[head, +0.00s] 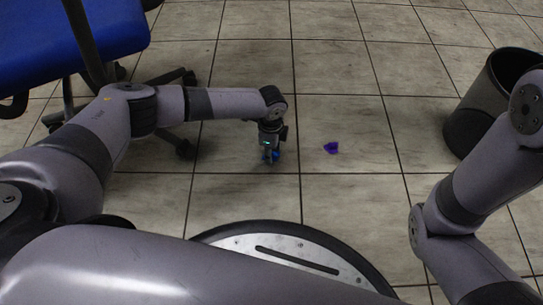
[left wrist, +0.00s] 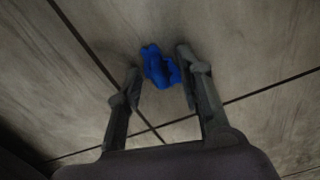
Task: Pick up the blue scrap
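The blue scrap (left wrist: 160,66) is a small crumpled piece on the tiled floor. In the left wrist view it shows between the fingertips of my left gripper (left wrist: 159,72), with a gap to the left finger and a narrower one to the right finger. The gripper is open. In the head view my left gripper (head: 270,156) points down at the floor, and bits of blue show around its tips; the rest of the scrap is hidden there. My right gripper is out of view; only parts of my right arm show at the right.
A purple scrap (head: 331,148) lies on the floor to the right of my left gripper. A dark bin (head: 488,100) stands at the right, partly behind my right arm. A blue office chair (head: 110,32) with dark legs stands at the upper left. The floor between is clear.

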